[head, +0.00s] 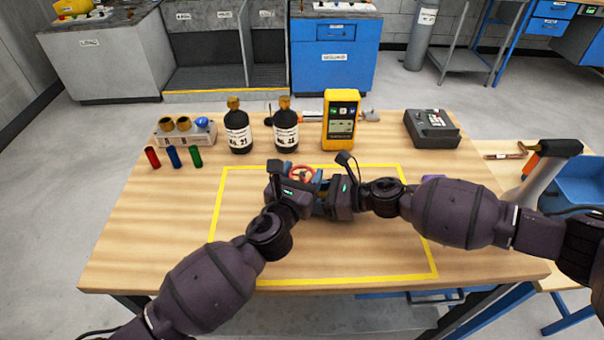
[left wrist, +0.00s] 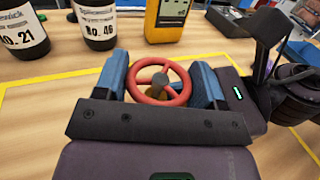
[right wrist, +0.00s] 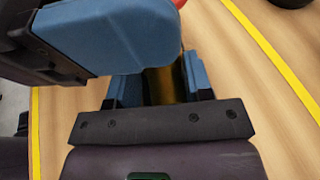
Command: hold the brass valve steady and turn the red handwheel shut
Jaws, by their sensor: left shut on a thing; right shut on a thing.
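The red handwheel (head: 302,172) shows behind my grippers, inside the yellow outline in the head view. In the left wrist view the red handwheel (left wrist: 160,63) sits between the blue fingers of my left gripper (left wrist: 161,84), which is shut on its rim. The brass valve (right wrist: 161,85) shows as a dark brass strip between the blue fingers of my right gripper (right wrist: 160,80), which is shut on it. The two grippers (head: 303,182) are close together in the head view, and hide most of the valve. A bit of brass shows under the wheel's hub.
Two dark bottles (head: 237,133) (head: 286,132), a yellow meter (head: 340,125) and a dark grey device (head: 431,129) stand behind the yellow outline (head: 213,215). The front of the table is clear.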

